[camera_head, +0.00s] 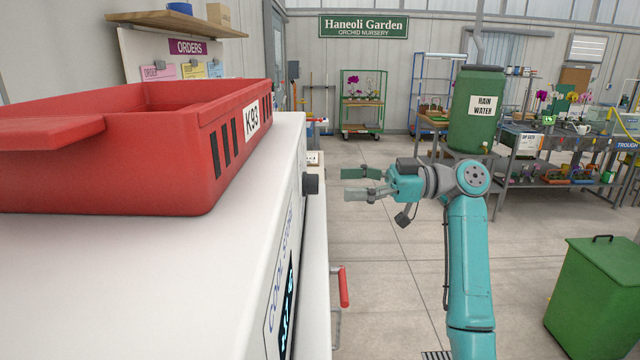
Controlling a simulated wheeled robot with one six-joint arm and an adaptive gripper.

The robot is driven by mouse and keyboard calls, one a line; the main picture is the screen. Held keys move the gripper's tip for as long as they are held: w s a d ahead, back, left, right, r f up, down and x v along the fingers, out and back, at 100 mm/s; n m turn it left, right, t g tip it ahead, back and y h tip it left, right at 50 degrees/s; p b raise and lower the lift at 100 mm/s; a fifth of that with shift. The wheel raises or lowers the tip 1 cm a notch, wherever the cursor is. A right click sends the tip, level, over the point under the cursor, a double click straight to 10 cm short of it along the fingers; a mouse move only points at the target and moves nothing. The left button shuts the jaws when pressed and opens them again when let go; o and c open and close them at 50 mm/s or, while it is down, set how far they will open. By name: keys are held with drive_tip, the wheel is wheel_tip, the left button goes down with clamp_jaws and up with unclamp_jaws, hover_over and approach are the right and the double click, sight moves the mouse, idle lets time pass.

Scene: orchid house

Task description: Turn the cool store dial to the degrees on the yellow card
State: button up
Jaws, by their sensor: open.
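The white cool store (140,290) fills the lower left, with its lettered front face seen at a steep slant. Its black dial (312,184) sticks out from that face near the far end. A dark display with blue digits (287,305) is nearer me, too slanted to read. My gripper (347,183) is open and empty, just right of the dial, with its fingers pointing left at it and a small gap between. A yellow card (193,71) is pinned on the orders board (150,52) at the back left; its writing is too small to read.
A red handle (344,287) juts out below the dial. A green bin (597,300) stands at right, and a rain water barrel (476,110) behind my arm. The floor between is mostly clear.

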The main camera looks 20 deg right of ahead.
sight(311, 184)
drive_tip(key=shift+x, duration=2.85)
drive_tip(key=shift+f, duration=0.1)
drive_tip(key=c, duration=1.1)
drive_tip(key=shift+c, duration=0.2)
drive_tip(key=shift+m, duration=0.4)
drive_tip(key=m, duration=0.3)
drive_tip(key=shift+m, duration=0.4)
drive_tip(key=m, duration=0.4)
drive_tip(key=shift+w, duration=0.1)
drive_tip(key=shift+m, duration=0.3)
